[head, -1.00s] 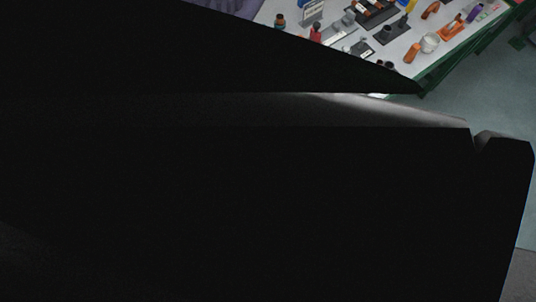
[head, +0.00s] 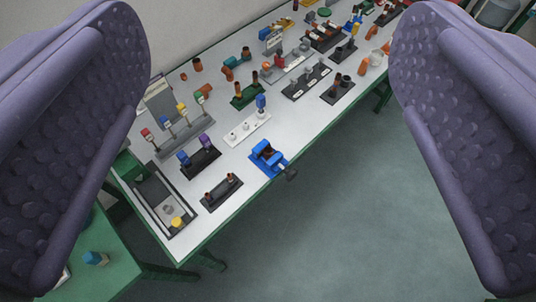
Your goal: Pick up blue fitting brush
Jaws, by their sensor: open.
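My gripper (head: 268,150) is open and empty, with its two purple textured fingers at the left and right sides of the head view. Several small blue-topped pieces stand upright on the white workbench between and beyond the fingers. One blue-topped piece (head: 260,101) stands on a white strip holder. Another blue piece (head: 183,158) stands on a dark holder next to a purple one. A further blue handle (head: 166,122) stands in a grey rack beside red and yellow handles. I cannot tell which of these is the fitting brush. The fingers touch none of them.
The white bench (head: 190,225) has a green edge and runs up to the right. A blue vise (head: 267,156) sits at its front edge. A dark tray (head: 160,205) is at its near end. A lower green table (head: 120,262) is at bottom left. The grey floor (head: 330,215) is clear.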

